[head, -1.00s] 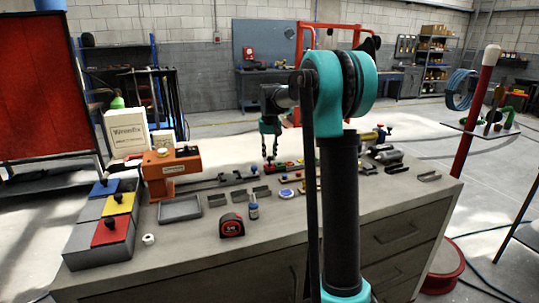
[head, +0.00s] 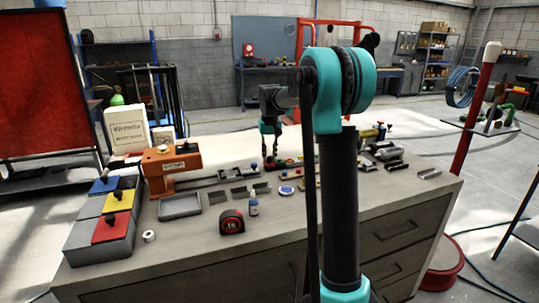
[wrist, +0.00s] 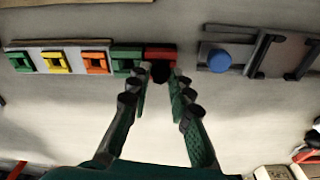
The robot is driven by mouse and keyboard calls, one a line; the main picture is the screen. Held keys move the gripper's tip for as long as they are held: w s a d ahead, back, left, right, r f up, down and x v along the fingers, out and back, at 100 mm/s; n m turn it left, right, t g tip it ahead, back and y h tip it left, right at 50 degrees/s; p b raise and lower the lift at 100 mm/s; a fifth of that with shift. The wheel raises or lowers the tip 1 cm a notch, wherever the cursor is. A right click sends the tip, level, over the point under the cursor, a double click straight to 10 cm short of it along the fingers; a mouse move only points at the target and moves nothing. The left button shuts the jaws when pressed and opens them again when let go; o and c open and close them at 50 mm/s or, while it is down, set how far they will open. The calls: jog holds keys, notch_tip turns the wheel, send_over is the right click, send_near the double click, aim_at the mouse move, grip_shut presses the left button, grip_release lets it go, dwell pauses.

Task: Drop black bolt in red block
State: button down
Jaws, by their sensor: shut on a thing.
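My gripper (wrist: 160,76) points down over the workbench in the wrist view, its fingertips closed on the black bolt (wrist: 159,71). The bolt shows as a small dark round shape between the tips. The red block (wrist: 160,51) lies just beyond the tips, beside a green block (wrist: 127,55). The bolt overlaps the block's near edge in this view; I cannot tell whether they touch. In the head view, my gripper (head: 270,153) is low over the far side of the bench, near small coloured parts. The bolt is too small to make out there.
Green, yellow and orange blocks stand on a grey plate (wrist: 68,47) to the left. A blue knob (wrist: 219,60) and dark brackets (wrist: 262,47) are to the right. A grey tray (head: 180,207) and a tape measure (head: 232,222) sit on the nearer bench.

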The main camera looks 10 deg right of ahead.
jog(key=shift+f, duration=0.5)
dwell(0.5)
jog(key=c, duration=0.9)
grip_release()
jog(key=shift+r, duration=0.1)
jog(key=shift+r, duration=2.9)
jog(key=shift+s, duration=0.1)
